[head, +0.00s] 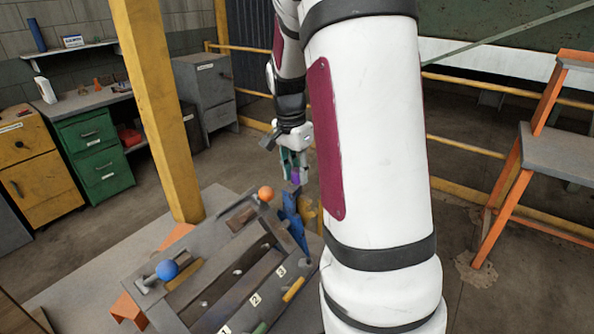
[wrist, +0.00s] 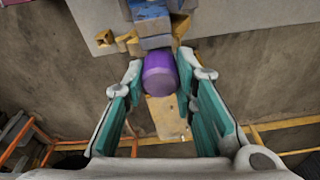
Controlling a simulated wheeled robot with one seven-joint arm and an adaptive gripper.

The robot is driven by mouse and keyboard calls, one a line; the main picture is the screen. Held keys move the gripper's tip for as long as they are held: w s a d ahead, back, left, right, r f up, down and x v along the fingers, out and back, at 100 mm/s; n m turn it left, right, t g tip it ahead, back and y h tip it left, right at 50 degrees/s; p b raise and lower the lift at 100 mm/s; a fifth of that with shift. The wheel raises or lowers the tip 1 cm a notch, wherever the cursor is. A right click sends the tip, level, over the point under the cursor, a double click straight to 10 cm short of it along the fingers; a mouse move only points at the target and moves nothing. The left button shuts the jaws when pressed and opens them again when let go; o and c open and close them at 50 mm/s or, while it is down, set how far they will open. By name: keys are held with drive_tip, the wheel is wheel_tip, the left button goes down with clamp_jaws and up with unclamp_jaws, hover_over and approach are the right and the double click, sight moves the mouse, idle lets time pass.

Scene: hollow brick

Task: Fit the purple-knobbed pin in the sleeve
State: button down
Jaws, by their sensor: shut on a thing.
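The purple knob (wrist: 160,74) of the pin sits between the fingertips of my gripper (wrist: 161,68) in the wrist view. The fingers are shut on it. In the head view my gripper (head: 292,161) points down, with the purple knob (head: 295,175) at its tips, just above a blue upright part (head: 293,215) at the bench's far right end. The blue part (wrist: 150,22) also shows beyond the knob in the wrist view. The pin's shaft is hidden under the knob. I cannot make out the sleeve's opening or whether the pin is in it.
A grey fixture with numbered slots (head: 255,300) lies on the bench, left of the blue part. It carries an orange ball knob (head: 266,193) and a blue ball knob (head: 167,270). A yellow post (head: 160,110) stands behind. My arm hides the area to the right.

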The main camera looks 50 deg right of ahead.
drive_tip(key=c, duration=1.2)
unclamp_jaws()
drive_tip(key=r, duration=0.4)
drive_tip(key=a+r, duration=0.1)
drive_tip(key=r, duration=0.7)
drive_tip(key=shift+a, duration=0.2)
